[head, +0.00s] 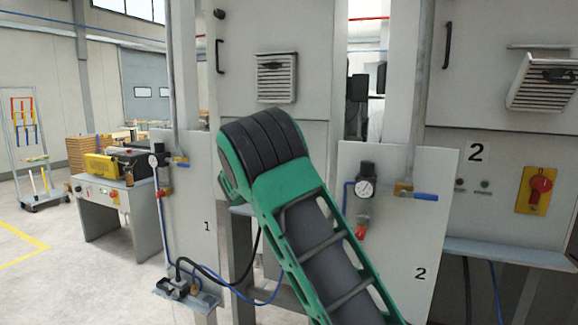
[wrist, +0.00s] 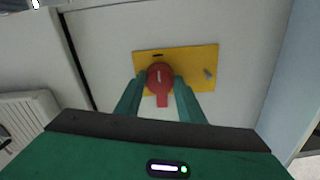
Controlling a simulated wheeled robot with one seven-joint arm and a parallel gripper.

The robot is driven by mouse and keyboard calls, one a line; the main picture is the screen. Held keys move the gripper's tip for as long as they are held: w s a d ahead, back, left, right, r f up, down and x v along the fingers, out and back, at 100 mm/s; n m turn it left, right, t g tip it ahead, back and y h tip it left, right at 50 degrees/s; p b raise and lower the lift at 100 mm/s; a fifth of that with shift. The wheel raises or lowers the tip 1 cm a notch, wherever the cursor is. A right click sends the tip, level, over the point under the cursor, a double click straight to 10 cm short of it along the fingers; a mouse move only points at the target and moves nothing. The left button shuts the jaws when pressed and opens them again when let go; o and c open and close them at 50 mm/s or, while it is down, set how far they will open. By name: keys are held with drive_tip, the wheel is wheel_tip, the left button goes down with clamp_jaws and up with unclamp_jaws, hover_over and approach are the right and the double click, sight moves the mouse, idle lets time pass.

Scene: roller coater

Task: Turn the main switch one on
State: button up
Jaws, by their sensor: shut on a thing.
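A red rotary switch knob (wrist: 162,98) sits on a yellow plate (wrist: 200,58) on a pale cabinet face in the wrist view. Its handle points down in that picture, with a pale mark on its middle. My gripper (wrist: 160,80) is shut on this knob, with one green finger on each side. In the head view my green arm covers the middle, and neither my gripper nor this knob shows there. Another red switch (head: 540,185) on a yellow plate shows at the right, on the cabinet face marked 2, apart from my arm.
Cabinets with vents (head: 277,78) stand behind my arm. A panel marked 1 (head: 190,215) and a panel marked 2 (head: 400,240) carry gauges, valves and hoses on either side of my arm. A workbench (head: 105,205) stands at the left. The floor (head: 60,265) at the lower left is clear.

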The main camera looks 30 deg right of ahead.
drive_tip(key=shift+s+f, duration=0.1)
drive_tip(key=shift+f, duration=0.25)
drive_tip(key=o, duration=1)
drive_tip(key=shift+o, duration=0.2)
drive_tip(key=shift+r, duration=0.15)
drive_tip(key=shift+a, duration=0.1)
drive_tip(key=v, duration=1)
drive_tip(key=shift+a, duration=0.2)
drive_tip(key=shift+s, duration=0.15)
